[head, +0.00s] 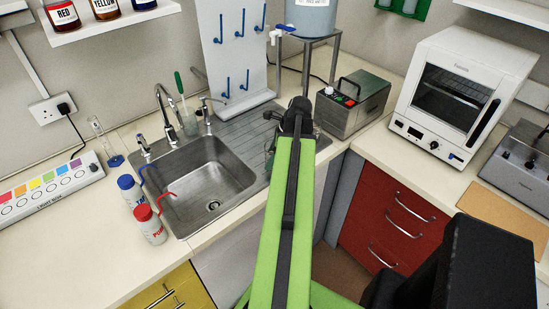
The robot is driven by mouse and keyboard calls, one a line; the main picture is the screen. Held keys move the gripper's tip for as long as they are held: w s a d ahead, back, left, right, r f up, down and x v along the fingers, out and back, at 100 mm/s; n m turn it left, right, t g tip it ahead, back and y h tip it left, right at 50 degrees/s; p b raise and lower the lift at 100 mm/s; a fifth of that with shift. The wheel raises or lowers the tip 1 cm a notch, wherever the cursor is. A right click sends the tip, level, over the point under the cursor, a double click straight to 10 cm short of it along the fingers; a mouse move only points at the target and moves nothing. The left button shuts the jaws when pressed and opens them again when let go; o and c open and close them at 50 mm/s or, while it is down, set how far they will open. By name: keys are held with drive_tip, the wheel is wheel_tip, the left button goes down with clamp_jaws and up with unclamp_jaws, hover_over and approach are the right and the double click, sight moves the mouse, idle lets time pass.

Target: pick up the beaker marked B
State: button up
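No letter B is readable on any glassware in the head view. A clear glass beaker (189,123) stands behind the sink with a green-handled brush in it. Part of a clear glass object (270,143) shows on the drainboard just left of my arm; my arm hides the rest, and I cannot tell if it is a beaker. My gripper (299,106) is at the far end of my green arm, over the drainboard's right part. Its fingers are not distinguishable, so its opening and any hold are hidden.
A steel sink (205,182) with taps lies left of my arm. Two wash bottles (150,224) stand at its left. A grey box device (353,103) and white oven (459,95) stand to the right. A blue-pegged rack (234,50) stands behind. The front-left counter is clear.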

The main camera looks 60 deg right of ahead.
drive_tip(key=c, duration=0.9)
drive_tip(key=shift+r, duration=0.15)
